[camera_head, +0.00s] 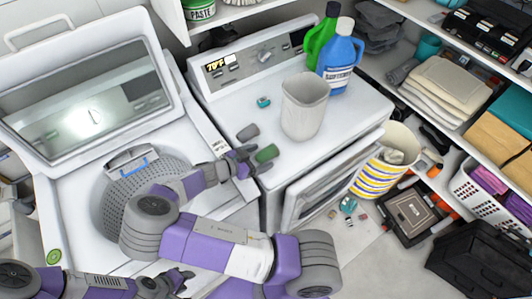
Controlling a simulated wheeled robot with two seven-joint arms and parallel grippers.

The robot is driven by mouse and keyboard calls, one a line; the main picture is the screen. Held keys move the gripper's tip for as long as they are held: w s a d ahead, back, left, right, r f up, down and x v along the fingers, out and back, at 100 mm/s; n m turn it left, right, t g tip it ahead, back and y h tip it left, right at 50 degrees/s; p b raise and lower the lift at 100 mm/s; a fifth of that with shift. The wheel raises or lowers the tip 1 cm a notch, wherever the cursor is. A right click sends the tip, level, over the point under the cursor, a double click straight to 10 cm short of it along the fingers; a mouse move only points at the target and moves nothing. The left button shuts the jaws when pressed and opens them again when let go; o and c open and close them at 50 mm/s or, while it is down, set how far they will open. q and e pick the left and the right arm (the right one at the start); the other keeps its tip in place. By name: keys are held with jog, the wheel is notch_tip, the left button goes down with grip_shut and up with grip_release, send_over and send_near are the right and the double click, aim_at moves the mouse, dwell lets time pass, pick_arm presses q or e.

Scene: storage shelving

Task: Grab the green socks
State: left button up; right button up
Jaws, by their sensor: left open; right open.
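A dark green rolled bundle (266,153), which looks like the green socks, lies on the front edge of the white dryer top. My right gripper (254,160) is open just left of it, with its fingertips close to the bundle. I cannot tell whether they touch it. A grey rolled bundle (248,132) lies just behind the green one. My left gripper (182,281) is open and empty low in the view, well away from the socks.
A white bin (303,108), a small teal item (263,101), and blue (341,62) and green bottles (321,40) stand on the dryer (345,120). The open washer (65,200) is left. A striped basket (383,170) and clutter fill the right floor.

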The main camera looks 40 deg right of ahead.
jog(key=shift+s+d+f, duration=0.1)
jog(key=shift+d, duration=0.15)
jog(key=c, duration=1.1)
